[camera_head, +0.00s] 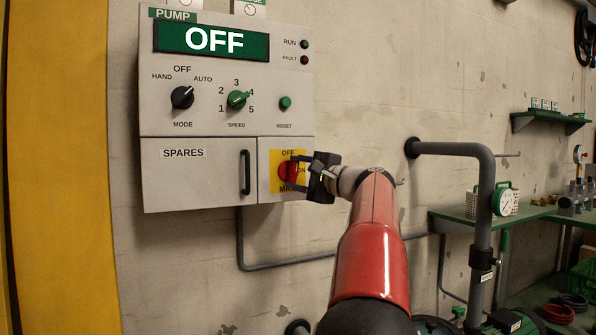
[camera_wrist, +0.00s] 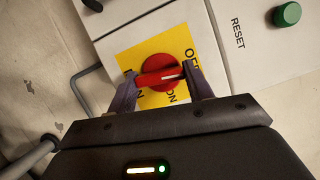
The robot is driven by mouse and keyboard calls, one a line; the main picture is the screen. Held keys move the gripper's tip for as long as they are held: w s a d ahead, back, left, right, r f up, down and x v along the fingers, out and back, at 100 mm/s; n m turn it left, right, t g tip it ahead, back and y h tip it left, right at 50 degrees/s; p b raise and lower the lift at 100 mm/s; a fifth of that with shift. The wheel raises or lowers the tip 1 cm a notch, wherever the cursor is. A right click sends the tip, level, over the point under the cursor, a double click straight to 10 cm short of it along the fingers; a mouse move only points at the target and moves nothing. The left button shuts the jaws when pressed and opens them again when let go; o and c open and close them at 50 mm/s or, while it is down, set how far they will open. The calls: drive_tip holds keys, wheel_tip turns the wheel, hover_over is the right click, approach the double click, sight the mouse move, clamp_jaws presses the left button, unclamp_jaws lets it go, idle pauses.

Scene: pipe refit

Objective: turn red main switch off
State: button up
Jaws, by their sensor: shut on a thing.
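The red main switch (camera_head: 286,172) sits on a yellow plate (camera_head: 275,184) at the lower right of the grey pump panel.
The pump display (camera_head: 212,41) reads OFF. Above the switch are the mode knob (camera_head: 182,97), the speed knob (camera_head: 237,100) and the green reset button (camera_head: 285,103). The spares door (camera_head: 200,175) is left of the switch. A grey pipe (camera_head: 455,149) stands to the right.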

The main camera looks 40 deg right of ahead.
drive_tip(key=shift+n+g+p, duration=0.3)
drive_tip(key=shift+n+g, duration=0.1)
drive_tip(key=shift+n, duration=0.6)
drive_tip(key=o, duration=1)
drive_tip(key=s, duration=0.5)
drive_tip(key=s+d+b, duration=0.1)
drive_tip(key=s, duration=0.1)
drive_tip(key=shift+s+d, duration=0.1)
drive_tip(key=shift+s, duration=0.25)
